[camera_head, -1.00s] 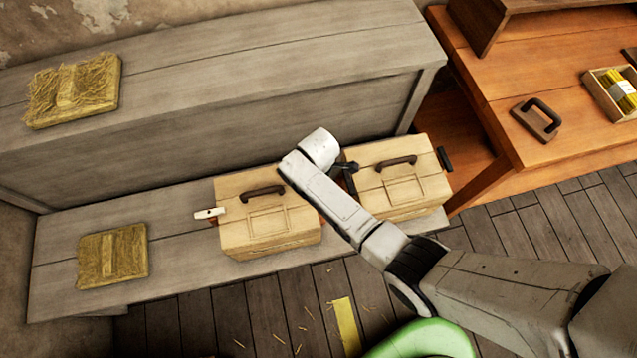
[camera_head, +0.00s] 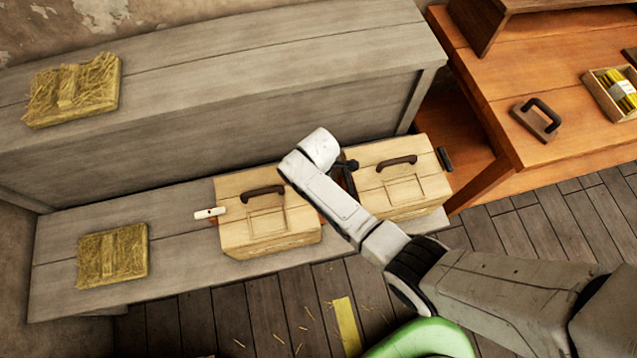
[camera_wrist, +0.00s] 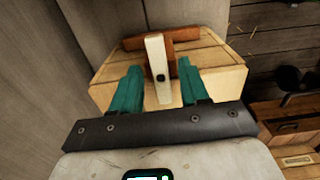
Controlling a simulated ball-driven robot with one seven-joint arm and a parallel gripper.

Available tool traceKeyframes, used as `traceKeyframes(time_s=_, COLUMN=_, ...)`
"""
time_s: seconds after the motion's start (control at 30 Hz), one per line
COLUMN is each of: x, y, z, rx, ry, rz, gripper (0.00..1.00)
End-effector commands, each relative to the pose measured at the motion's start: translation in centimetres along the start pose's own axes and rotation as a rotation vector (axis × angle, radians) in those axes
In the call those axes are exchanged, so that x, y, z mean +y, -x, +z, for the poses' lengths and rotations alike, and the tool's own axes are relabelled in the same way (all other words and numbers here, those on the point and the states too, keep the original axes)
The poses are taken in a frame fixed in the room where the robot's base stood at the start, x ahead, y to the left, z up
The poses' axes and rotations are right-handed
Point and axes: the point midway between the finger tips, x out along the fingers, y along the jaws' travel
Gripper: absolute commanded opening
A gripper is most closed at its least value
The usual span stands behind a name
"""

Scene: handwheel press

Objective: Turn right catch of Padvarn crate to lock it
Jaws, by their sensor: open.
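Two pale wooden crates stand on the low bench, the left crate (camera_head: 285,228) and the right crate (camera_head: 425,188), each with a dark top handle. The left crate has a white catch (camera_head: 210,213) sticking out on its left; the right crate has a dark catch (camera_head: 445,159) on its right. My gripper (camera_wrist: 161,85) is open, its teal fingers on either side of a white catch (camera_wrist: 156,55) with a dark pivot, lined up lengthwise with them. No grip shows. This catch sits before a red-brown piece on a crate (camera_wrist: 215,75). In the head view my arm hides it.
The grey bench's tall back (camera_head: 220,120) rises behind the crates. Straw pads lie on the lower bench (camera_head: 113,255) and upper ledge (camera_head: 72,90). An orange-brown table (camera_head: 480,75) stands at the right. A green rounded object (camera_head: 425,342) and plank floor are in front.

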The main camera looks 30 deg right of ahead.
Motion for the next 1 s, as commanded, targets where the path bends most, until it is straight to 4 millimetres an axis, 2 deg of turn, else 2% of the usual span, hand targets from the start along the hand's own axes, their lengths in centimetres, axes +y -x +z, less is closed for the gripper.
traceKeyframes(time_s=0.2, x=0.0, y=0.2, z=0.0, rx=0.000, ry=-0.001, rz=0.000, gripper=0.45)
traceKeyframes(time_s=0.33, x=0.1, y=1.2, z=0.0, rx=0.001, ry=-0.001, rz=0.002, gripper=0.45)
traceKeyframes(time_s=0.8, x=0.1, y=9.1, z=0.0, rx=0.001, ry=0.000, rz=0.002, gripper=0.45)
traceKeyframes(time_s=1.0, x=0.0, y=10.6, z=0.0, rx=0.000, ry=0.000, rz=0.000, gripper=0.45)
